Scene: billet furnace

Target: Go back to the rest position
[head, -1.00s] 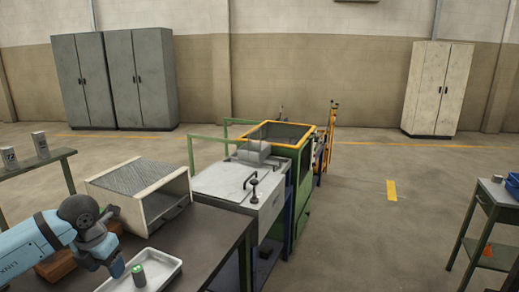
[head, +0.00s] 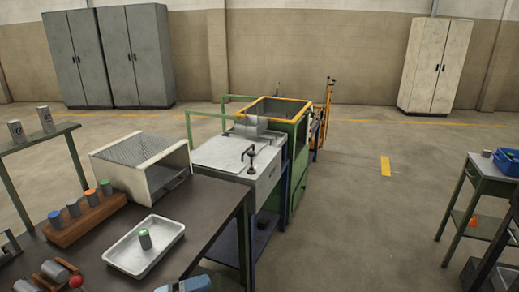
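No gripper of mine shows clearly. My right gripper is not in view.
A wooden rack (head: 72,232) with several colour-topped billets stands left of the tray. Behind are a cream open-fronted box (head: 152,198) and the green-framed furnace machine (head: 300,165). A side table with a blue bin (head: 508,162) stands right. Floor between is clear.

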